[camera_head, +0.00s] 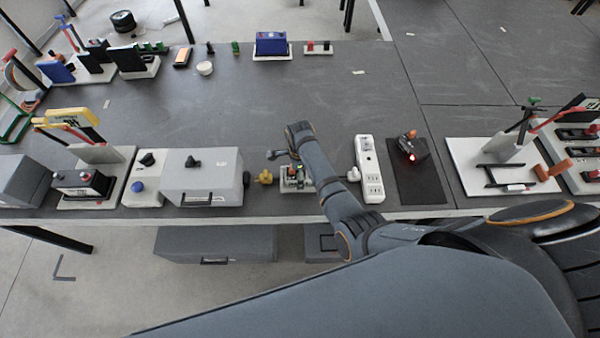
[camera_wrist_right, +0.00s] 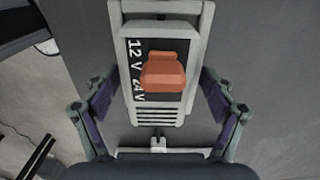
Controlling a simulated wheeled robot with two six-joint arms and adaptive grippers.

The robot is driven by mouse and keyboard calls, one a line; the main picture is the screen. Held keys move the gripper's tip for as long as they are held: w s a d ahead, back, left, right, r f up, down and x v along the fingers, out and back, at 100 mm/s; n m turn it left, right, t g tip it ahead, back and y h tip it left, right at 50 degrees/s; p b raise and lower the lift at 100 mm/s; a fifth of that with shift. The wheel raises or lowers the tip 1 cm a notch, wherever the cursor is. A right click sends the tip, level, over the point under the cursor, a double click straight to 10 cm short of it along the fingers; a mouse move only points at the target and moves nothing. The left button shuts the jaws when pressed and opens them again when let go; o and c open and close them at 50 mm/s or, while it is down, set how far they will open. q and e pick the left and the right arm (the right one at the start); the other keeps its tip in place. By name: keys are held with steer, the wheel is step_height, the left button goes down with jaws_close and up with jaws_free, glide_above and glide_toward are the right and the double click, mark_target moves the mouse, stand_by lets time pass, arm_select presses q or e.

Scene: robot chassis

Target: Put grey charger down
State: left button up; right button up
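The grey charger (camera_wrist_right: 145,105) fills the middle of the right wrist view. It has a black panel marked 12 V and 24 V, an orange switch (camera_wrist_right: 165,72) and slots at its lower end. My right gripper (camera_wrist_right: 160,85) has one finger on each side of it, tips against its edges, and appears shut on it. In the head view my right arm (camera_head: 325,180) reaches over the near middle of the table; the charger and fingertips are small and unclear there. I cannot tell whether the charger touches a surface. My left gripper is not in view.
A white power strip (camera_head: 370,180) and a dark mat (camera_head: 418,187) lie right of my arm on the dark table (camera_head: 350,95). A grey box (camera_head: 200,182) and a yellow plug (camera_head: 264,177) lie left. A blue device (camera_head: 271,43) stands behind. The table's middle is clear.

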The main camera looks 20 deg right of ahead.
step_height(320, 180, up, 10)
steer(key=p, duration=1)
steer(key=shift+r, duration=0.15)
steer(key=shift+r+b, duration=0.35)
steer(key=shift+r, duration=0.55)
